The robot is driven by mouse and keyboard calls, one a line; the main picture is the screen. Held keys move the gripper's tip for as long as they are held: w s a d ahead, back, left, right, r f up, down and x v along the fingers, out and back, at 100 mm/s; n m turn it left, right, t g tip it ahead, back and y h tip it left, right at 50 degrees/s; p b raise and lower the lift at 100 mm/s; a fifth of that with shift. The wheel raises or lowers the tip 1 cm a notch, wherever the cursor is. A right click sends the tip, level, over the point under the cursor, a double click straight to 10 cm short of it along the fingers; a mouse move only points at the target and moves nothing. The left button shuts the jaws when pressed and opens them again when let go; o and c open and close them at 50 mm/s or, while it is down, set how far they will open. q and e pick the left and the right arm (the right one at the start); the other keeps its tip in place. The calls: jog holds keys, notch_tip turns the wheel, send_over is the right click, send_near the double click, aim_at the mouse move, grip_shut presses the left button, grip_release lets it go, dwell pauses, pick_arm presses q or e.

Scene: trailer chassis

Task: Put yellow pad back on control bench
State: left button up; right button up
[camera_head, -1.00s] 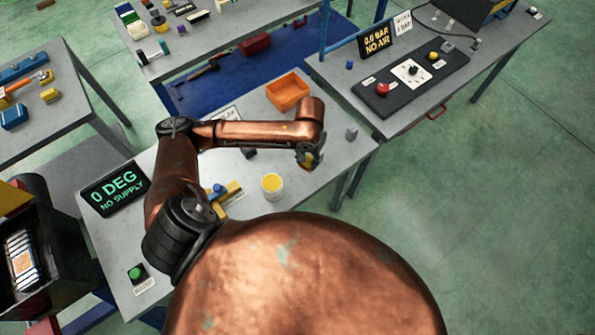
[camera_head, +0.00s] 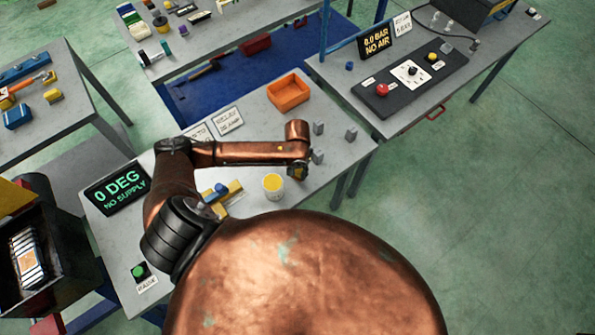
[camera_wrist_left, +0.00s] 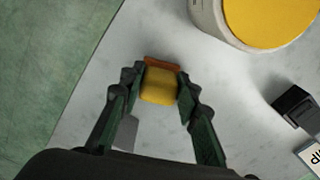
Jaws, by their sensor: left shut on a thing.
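In the left wrist view the yellow pad (camera_wrist_left: 158,87) is a small rounded block with an orange-brown strip along its far edge. My left gripper (camera_wrist_left: 161,76) is shut on it, one finger on each side. In the head view my left gripper (camera_head: 298,171) is over the right part of the grey bench (camera_head: 238,164), beside a white tub with yellow contents (camera_head: 273,187). The pad is hidden there by the gripper. The second grey bench (camera_head: 405,65) at upper right carries a black control panel (camera_head: 414,79). My right gripper is not in view.
Small grey blocks (camera_head: 351,134) stand close right of the gripper. An orange bin (camera_head: 288,93) is behind, with label cards (camera_head: 228,121) to its left. A display (camera_head: 115,190) reads "0 DEG NO SUPPLY". Another display (camera_head: 377,42) reads "0.0 BAR NO AIR".

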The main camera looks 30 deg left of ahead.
aim_at(298, 171)
pick_arm(q)
jog(key=shift+f, duration=0.1)
jog(key=o, duration=1.1)
notch_tip(298, 171, up, 12)
jog(key=shift+d, duration=0.1)
